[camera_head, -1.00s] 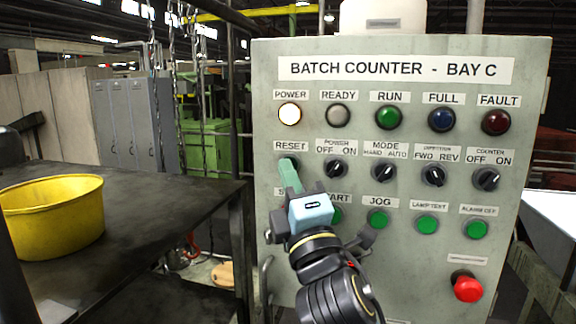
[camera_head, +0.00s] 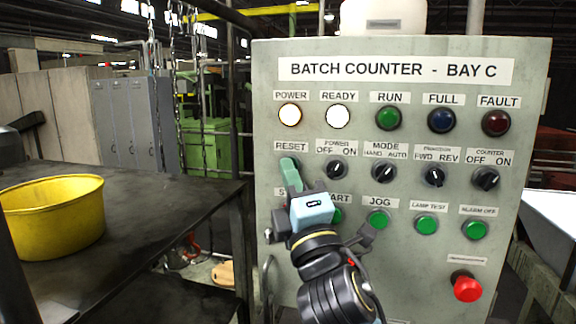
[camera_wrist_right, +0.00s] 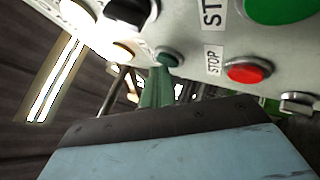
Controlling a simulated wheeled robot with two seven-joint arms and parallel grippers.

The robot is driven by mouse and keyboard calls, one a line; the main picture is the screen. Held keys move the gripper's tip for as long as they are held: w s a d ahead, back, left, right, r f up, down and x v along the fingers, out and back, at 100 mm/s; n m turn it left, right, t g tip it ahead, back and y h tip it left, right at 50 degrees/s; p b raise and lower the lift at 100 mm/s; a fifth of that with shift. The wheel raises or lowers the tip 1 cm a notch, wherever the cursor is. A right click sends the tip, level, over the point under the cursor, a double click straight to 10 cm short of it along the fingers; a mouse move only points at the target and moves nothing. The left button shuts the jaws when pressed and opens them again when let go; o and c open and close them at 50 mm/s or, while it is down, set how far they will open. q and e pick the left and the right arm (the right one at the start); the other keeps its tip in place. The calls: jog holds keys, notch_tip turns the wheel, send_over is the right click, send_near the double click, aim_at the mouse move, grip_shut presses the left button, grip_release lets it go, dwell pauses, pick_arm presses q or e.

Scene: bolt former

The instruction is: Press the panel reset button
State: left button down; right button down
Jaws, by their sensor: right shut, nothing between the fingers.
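The grey panel (camera_head: 400,270) marked "BATCH COUNTER - BAY C" stands upright ahead. The RESET label (camera_head: 290,147) is on its left side, below the lit POWER lamp (camera_head: 289,115). My right gripper (camera_head: 289,163) is shut and empty, its green fingertips in front of the spot under this label, hiding most of the reset button. In the right wrist view the dark reset button (camera_wrist_right: 167,57) shows just past the fingertips (camera_wrist_right: 157,82); I cannot tell whether they touch. The READY lamp (camera_head: 338,116) glows white. My left gripper is not in view.
A red stop button (camera_wrist_right: 249,70) sits close to the right gripper. Selector knobs (camera_head: 384,173) and green buttons (camera_head: 426,225) fill the panel to the right. A red mushroom button (camera_head: 467,288) is low right. A dark table (camera_head: 150,200) with a yellow bin (camera_head: 52,225) stands left.

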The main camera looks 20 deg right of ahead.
jog(key=shift+s+a, duration=0.15)
jog(key=shift+s, duration=0.1)
jog(key=s+a+p, duration=0.1)
jog(key=s+a, duration=0.2)
jog(key=s, duration=0.2)
jog(key=shift+a, duration=0.2)
dwell(0.3)
